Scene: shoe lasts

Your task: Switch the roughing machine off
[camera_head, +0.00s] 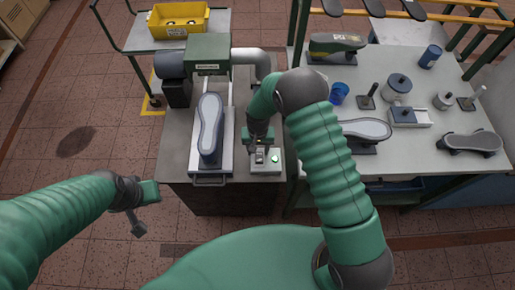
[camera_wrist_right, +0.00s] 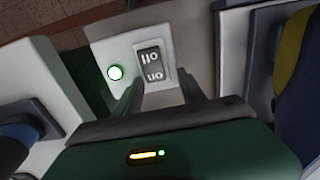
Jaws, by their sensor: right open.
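The roughing machine (camera_head: 208,50) has a green head, and a grey shoe sole lies on its bed. A pale switch box (camera_head: 270,168) stands at the front right of the machine. In the right wrist view the box carries a grey rocker switch (camera_wrist_right: 152,64) and a round lamp (camera_wrist_right: 115,73), bright white with a green ring. My right gripper (camera_head: 263,148) is over the box. In the wrist view its two fingers (camera_wrist_right: 162,88) are apart, one on each side of the switch's lower end; contact is unclear. My left gripper (camera_head: 146,208) is off the bench at the left; its jaws are unclear.
A white-topped table (camera_head: 430,170) on the right holds shoe lasts, cups and small tools. A yellow crate (camera_head: 178,20) stands on a cart at the back left. The tiled floor on the left is clear.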

